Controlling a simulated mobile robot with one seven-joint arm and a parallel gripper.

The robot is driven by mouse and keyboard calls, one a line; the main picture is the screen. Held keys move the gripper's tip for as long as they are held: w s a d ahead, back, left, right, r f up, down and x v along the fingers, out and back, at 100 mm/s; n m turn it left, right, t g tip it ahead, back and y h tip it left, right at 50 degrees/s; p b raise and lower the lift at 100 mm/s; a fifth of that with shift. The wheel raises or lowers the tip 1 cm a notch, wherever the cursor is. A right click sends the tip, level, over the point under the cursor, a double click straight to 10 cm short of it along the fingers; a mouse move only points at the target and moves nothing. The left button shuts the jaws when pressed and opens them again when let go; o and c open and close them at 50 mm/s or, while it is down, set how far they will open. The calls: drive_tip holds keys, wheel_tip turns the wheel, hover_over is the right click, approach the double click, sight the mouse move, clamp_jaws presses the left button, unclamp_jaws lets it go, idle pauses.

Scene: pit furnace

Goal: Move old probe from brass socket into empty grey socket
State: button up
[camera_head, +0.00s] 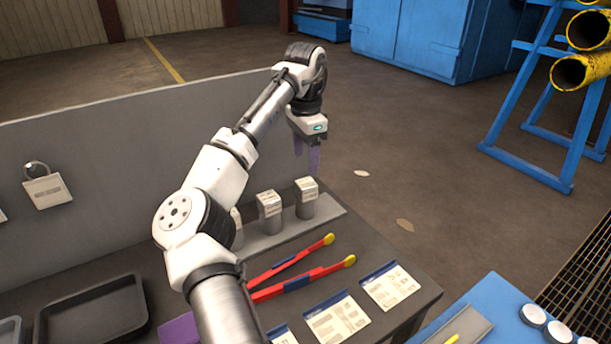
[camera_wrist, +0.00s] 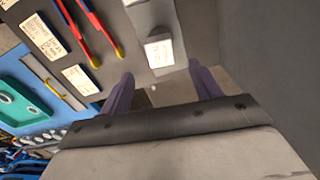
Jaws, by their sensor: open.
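My gripper (camera_head: 307,160) is open and empty, with its purple fingers pointing down, above and beyond the far right end of the dark bench. In the wrist view its fingers (camera_wrist: 162,70) stand wide apart with nothing between them. I cannot make out the old probe, the brass socket or the empty grey socket for certain in either view. A slim yellow-handled piece (camera_head: 452,339) lies by a grey strip on the blue table at the lower right; it also shows in the wrist view (camera_wrist: 52,87). I cannot tell whether it is a probe.
Grey cylinders with white labels (camera_head: 270,212) (camera_head: 306,200) stand along the bench's back panel (camera_head: 120,150). Red tongs (camera_head: 300,280), printed cards (camera_head: 392,287) and a black tray (camera_head: 95,312) lie on the bench. The blue table (camera_head: 490,290) holds white round caps (camera_head: 533,315). A blue pipe rack stands at right.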

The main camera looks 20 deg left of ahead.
drive_tip(key=shift+r, duration=1.5)
